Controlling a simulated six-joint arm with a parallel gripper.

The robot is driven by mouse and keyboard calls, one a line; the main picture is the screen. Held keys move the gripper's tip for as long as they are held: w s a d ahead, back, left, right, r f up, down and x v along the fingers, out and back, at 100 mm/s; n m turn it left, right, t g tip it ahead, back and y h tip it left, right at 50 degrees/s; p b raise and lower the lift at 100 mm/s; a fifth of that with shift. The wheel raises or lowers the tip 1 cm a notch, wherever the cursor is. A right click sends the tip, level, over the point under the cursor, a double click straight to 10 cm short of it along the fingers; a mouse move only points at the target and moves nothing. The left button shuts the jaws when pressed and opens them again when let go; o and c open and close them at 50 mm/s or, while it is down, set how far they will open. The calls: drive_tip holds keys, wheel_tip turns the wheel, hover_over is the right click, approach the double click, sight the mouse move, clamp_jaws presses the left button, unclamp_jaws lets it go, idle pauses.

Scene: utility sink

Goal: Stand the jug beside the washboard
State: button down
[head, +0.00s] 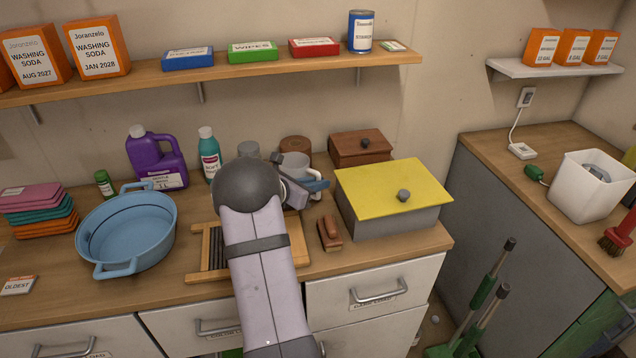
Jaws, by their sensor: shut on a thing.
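The washboard (204,245), with a wooden frame and dark ribbed face, lies flat on the counter. My arm crosses over it and hides its middle.
A blue basin (128,232) stands left of the washboard. A wooden brush (329,233) and a grey box with a yellow lid (393,190) are to the right. A purple bottle (153,160), a teal bottle (209,154) and a brown wooden box (361,147) stand at the back.

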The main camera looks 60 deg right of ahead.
drive_tip(key=shift+f, duration=0.1)
drive_tip(key=c, duration=1.8)
unclamp_jaws()
drive_tip(key=shift+r, duration=0.2)
drive_tip(key=b+v, duration=0.2)
drive_tip(key=v, duration=1)
drive_tip(key=shift+b, duration=0.35)
